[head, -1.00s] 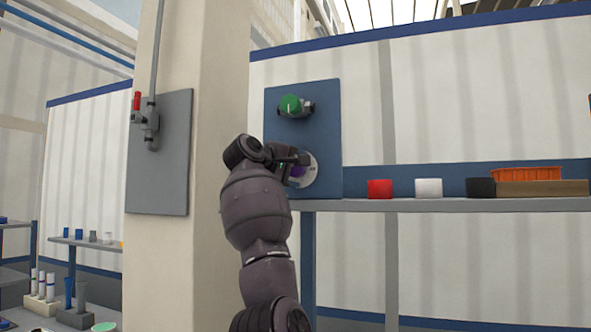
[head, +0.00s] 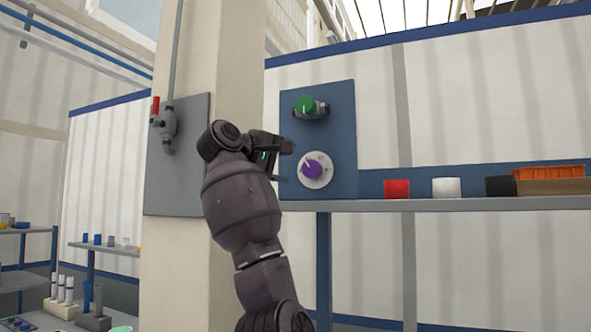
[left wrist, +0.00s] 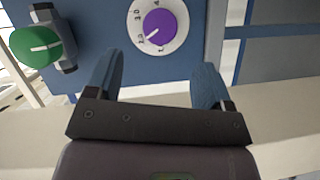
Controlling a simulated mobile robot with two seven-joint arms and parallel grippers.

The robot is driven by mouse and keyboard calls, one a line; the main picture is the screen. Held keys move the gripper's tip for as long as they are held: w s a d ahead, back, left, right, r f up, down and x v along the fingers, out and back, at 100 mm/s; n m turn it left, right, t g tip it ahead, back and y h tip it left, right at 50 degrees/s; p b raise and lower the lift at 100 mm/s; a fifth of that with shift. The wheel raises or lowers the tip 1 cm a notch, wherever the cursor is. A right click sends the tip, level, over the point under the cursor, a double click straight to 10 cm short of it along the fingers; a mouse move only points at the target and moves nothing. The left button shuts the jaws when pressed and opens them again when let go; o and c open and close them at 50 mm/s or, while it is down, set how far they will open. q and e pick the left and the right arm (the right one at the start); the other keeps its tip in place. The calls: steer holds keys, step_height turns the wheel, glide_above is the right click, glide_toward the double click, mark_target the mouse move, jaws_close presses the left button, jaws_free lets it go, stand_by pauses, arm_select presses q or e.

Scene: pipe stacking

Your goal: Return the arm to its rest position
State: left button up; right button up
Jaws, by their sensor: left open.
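My left gripper (head: 284,163) is raised in front of the blue panel (head: 343,140), at its left edge in the head view. Its jaws are open and empty. In the left wrist view the two fingers (left wrist: 158,80) stand wide apart, with the purple knob (left wrist: 160,28) on its white dial beyond them, not touched. The purple knob also shows clear of the gripper in the head view (head: 311,168). A green knob (head: 306,105) sits above it on the panel and shows at the upper left of the wrist view (left wrist: 35,46). My right gripper is not in view.
A grey shelf (head: 420,205) runs right from the panel, bearing a red cup (head: 396,189), a white cup (head: 446,187), a black cup (head: 499,186) and an orange tray (head: 549,172). A grey board with a red-handled valve (head: 167,124) is on the pillar to the left.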

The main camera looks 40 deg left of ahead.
arm_select(q)
steer(key=shift+s, duration=0.55)
